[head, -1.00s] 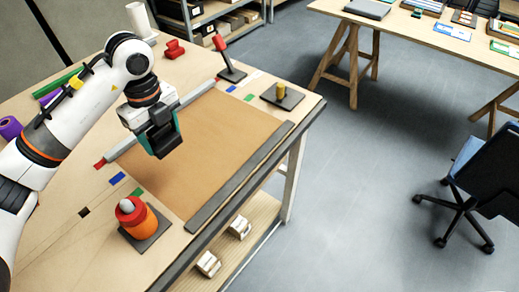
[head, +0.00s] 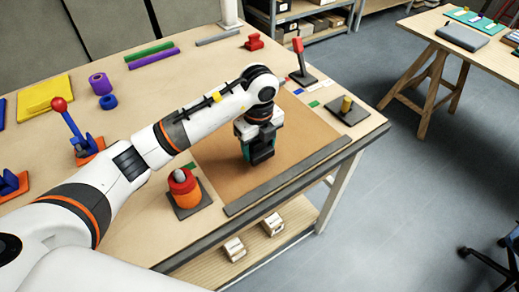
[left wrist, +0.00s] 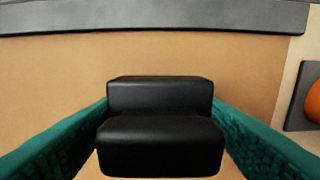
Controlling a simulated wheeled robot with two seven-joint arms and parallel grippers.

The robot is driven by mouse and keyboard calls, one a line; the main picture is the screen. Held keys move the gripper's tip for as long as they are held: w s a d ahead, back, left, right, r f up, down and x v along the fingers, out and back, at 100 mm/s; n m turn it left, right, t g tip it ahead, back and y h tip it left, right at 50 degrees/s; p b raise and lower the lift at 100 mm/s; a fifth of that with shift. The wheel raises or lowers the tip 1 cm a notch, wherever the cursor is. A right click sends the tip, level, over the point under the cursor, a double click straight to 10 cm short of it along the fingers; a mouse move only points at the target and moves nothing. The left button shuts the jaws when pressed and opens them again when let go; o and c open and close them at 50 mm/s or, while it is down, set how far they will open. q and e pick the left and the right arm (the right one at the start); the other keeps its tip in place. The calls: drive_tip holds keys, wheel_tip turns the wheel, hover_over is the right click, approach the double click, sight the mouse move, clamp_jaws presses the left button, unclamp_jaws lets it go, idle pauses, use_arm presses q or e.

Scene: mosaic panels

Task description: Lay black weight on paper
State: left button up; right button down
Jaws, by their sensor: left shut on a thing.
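The black weight (left wrist: 160,125) is a stepped, dark block between the teal fingers of my left gripper (head: 260,153). The gripper is shut on it. In the head view the weight (head: 262,157) shows at the gripper's lower end, over the brown paper (head: 312,135). The paper also spreads behind the weight in the left wrist view (left wrist: 50,75). I cannot tell whether the weight touches the paper. My left arm hides the paper's far left part. My right gripper is not in view.
A dark grey bar (head: 290,176) lies along the paper's front edge. An orange-and-red piece (head: 184,188) stands on a dark plate left of the paper.

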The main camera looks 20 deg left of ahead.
use_arm(q)
wheel_tip(320, 180, down, 2)
drive_tip(key=shift+f, duration=0.25)
drive_tip(key=o, duration=1.2)
drive_tip(key=shift+f, duration=0.25)
drive_tip(key=o, duration=0.4)
drive_tip(key=shift+r, duration=0.1)
